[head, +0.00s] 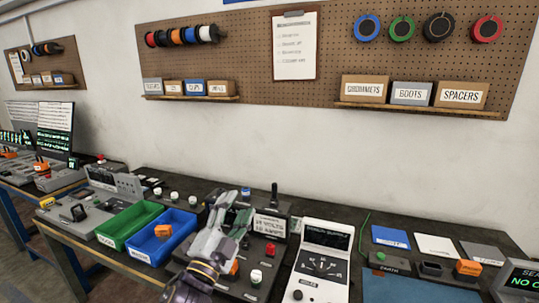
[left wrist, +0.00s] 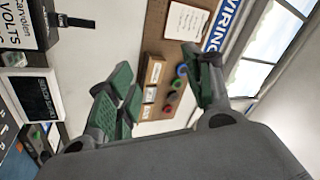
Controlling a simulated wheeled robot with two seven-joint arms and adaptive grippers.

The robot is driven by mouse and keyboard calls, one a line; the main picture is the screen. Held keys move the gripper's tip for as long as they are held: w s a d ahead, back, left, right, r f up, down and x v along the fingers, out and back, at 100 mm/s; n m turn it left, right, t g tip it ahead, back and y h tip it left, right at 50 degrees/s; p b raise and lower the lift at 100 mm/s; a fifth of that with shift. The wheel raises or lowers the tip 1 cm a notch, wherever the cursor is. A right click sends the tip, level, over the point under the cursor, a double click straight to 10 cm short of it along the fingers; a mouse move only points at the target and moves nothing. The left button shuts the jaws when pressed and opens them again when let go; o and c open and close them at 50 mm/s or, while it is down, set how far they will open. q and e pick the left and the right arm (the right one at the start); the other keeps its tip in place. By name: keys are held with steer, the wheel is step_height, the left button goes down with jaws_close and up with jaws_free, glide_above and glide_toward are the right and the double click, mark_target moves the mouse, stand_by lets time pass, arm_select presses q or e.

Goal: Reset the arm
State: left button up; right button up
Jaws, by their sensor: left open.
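My left arm rises from the bottom middle of the head view. Its gripper (head: 235,213) is held in front of the power supply box (head: 270,224), hiding part of it. In the left wrist view the gripper (left wrist: 160,88) is open, its green-padded fingers wide apart with nothing between them. That camera is tilted and looks toward the wall. My right gripper is not in view.
A green bin (head: 126,225) and a blue bin (head: 150,254) with an orange block stand left of my arm. A white meter (head: 322,262) stands to the right. Bench clutter surrounds them. A pegboard (head: 255,70) hangs on the wall behind; the air before it is clear.

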arm_select(q)
steer(key=s+a+f+n+g+y, duration=0.2)
steer(key=a+f+n+g+y, duration=0.25)
steer(key=f, duration=0.65)
steer(key=s+a+f+n+g+y, duration=0.25)
steer(key=a+f+n, duration=0.3)
steer(key=f, duration=0.45)
steer(key=s+a+f+n+g, duration=0.2)
steer(key=s+f+g, duration=0.3)
steer(key=s+f, duration=0.35)
steer(key=s+a+f+n+g, duration=0.2)
steer(key=s+f+g, duration=0.4)
steer(key=s, duration=0.4)
step_height(320, 180, down, 34)
steer(key=s+a, duration=0.1)
steer(key=a, duration=0.1)
steer(key=s+a+f, duration=0.3)
steer(key=s+f, duration=0.7)
steer(key=s+a+f+g, duration=0.1)
steer(key=s+a+f, duration=0.2)
steer(key=s+f, duration=0.7)
steer(key=shift+s+a+m+y, duration=0.2)
steer(key=shift+s+m+y, duration=0.15)
steer(key=shift+s, duration=0.45)
